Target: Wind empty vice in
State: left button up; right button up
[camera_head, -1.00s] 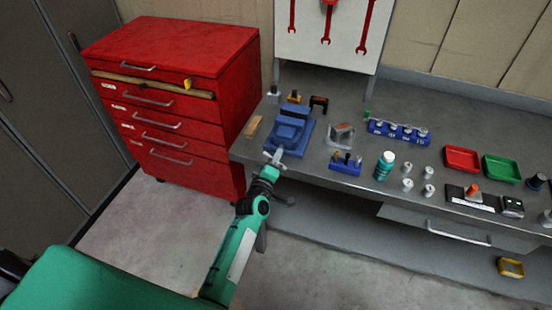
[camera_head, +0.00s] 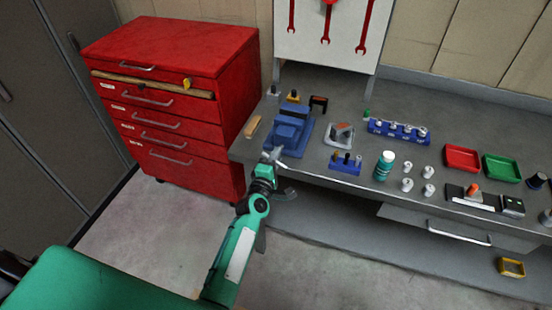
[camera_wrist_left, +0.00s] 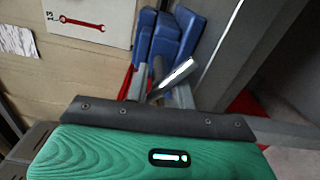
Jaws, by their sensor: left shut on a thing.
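The blue vice (camera_head: 291,133) stands at the bench's left front corner, and it also shows in the wrist view (camera_wrist_left: 182,35). No workpiece is visible in it, though its jaw gap is too small to judge. My left gripper (camera_head: 272,157) is at the vice's front end, just off the bench edge. In the wrist view my left gripper's fingers (camera_wrist_left: 160,82) are shut around a bright metal bar (camera_wrist_left: 177,76), which looks like the vice handle. The fingers partly hide the bar and the screw behind it. My right gripper is in neither view.
A red drawer cabinet (camera_head: 175,110) stands left of the grey bench (camera_head: 335,105). A wooden block (camera_head: 253,127) lies beside the vice. A blue holder (camera_head: 345,166), a teal bottle (camera_head: 384,165) and red (camera_head: 462,158) and green (camera_head: 502,168) trays are to the right.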

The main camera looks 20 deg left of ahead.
pick_arm(q)
jog(key=o, duration=0.9)
jog(key=shift+a, duration=0.1)
jog(key=shift+c, duration=0.2)
jog(key=shift+s, duration=0.1)
jog(key=s+b, duration=0.2)
jog(key=s, duration=1.1)
jog(key=shift+s+a+b, duration=0.2)
jog(key=shift+s+b, duration=0.1)
jog(key=shift+b, duration=0.05)
